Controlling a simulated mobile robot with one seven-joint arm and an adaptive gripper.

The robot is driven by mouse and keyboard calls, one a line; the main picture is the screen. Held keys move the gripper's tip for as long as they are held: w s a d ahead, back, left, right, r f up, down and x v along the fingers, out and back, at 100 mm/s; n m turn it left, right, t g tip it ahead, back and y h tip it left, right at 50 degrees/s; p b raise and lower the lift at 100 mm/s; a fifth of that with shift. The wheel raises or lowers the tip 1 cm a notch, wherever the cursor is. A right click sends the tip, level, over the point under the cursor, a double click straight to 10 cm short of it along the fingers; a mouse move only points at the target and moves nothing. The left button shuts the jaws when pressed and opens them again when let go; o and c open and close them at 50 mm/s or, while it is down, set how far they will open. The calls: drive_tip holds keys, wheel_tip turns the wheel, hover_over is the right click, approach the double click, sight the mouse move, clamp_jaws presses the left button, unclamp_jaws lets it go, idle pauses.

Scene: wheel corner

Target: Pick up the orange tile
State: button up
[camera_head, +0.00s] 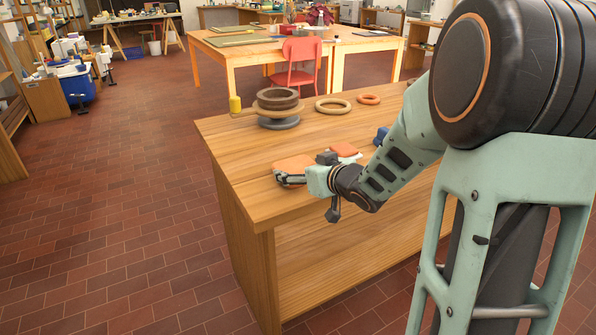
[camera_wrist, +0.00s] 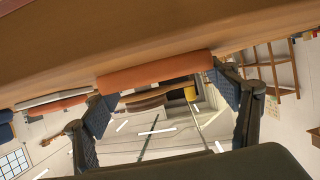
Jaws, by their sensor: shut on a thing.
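The orange tile (camera_head: 293,164) is a flat slab at the front left of the wooden workbench. My gripper (camera_head: 291,180) is at its near edge, low over the benchtop. In the wrist view, which is upside down, the orange tile (camera_wrist: 155,73) spans the space between the two dark finger pads of my gripper (camera_wrist: 162,90), and they are shut on it. The tile appears level and close to the benchtop (camera_wrist: 60,60); I cannot tell whether it still touches it. My wrist hides part of the tile's near side in the head view.
Another orange piece (camera_head: 343,150) lies to the right, behind my gripper, with a blue object (camera_head: 381,136) beyond it. A potter's wheel-like stand (camera_head: 278,105) and two rings (camera_head: 333,105) are at the back.

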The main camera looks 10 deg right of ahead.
drive_tip(key=c, duration=0.5)
drive_tip(key=shift+r, duration=0.1)
drive_tip(key=shift+c, duration=0.6)
